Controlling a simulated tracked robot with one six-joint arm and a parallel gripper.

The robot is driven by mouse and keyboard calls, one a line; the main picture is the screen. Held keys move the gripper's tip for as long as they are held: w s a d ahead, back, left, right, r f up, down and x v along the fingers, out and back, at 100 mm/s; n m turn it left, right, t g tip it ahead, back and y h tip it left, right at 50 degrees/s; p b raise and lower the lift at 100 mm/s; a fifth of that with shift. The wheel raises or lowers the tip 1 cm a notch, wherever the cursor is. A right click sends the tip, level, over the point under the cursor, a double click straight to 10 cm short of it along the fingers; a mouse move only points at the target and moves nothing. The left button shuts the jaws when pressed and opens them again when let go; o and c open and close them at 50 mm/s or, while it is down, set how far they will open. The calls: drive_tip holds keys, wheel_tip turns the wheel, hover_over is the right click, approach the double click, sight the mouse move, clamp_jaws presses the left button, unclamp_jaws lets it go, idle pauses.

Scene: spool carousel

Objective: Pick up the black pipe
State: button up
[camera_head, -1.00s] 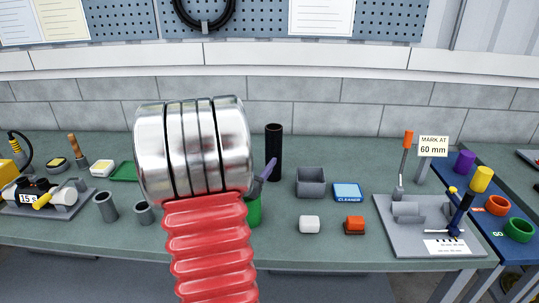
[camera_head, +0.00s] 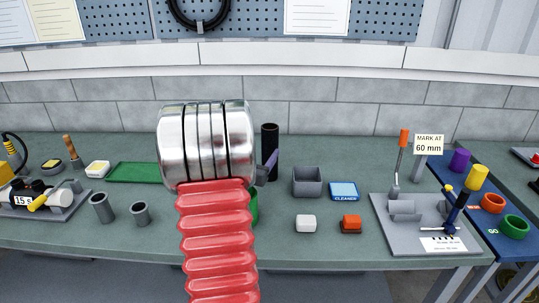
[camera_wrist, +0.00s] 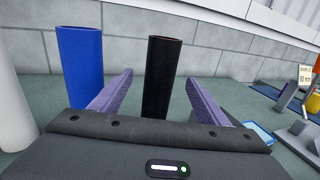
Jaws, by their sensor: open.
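The black pipe (camera_head: 270,150) stands upright on the workbench, partly hidden by my arm in the head view. In the wrist view the black pipe (camera_wrist: 160,75) stands upright between my two purple fingers, a little right of a blue pipe. My gripper (camera_wrist: 158,92) is open, one finger on each side of the black pipe in the picture. I cannot tell how far ahead of the fingertips the pipe is. In the head view only a bit of a purple finger shows beside my arm, close to the pipe.
A blue pipe (camera_wrist: 81,70) stands left of the black pipe, and a white cylinder (camera_wrist: 12,110) is at the far left. A grey bin (camera_head: 307,184) and a blue cleaner pad (camera_head: 344,191) lie to the right. A green cup (camera_head: 254,208) is partly hidden behind my arm. A block wall (camera_head: 330,115) runs behind.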

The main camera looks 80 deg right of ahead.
sight(267, 145)
drive_tip(key=shift+s+d, duration=0.15)
drive_tip(key=shift+d, duration=1.45)
drive_tip(key=shift+d, duration=0.15)
drive_tip(key=shift+s+d+r, duration=0.1)
drive_tip(key=shift+s+d, duration=0.1)
drive_tip(key=shift+d, duration=1.05)
drive_tip(key=shift+s+d, duration=0.15)
drive_tip(key=shift+d, duration=1.05)
drive_tip(key=shift+c, duration=0.5)
drive_tip(key=c, duration=1.6)
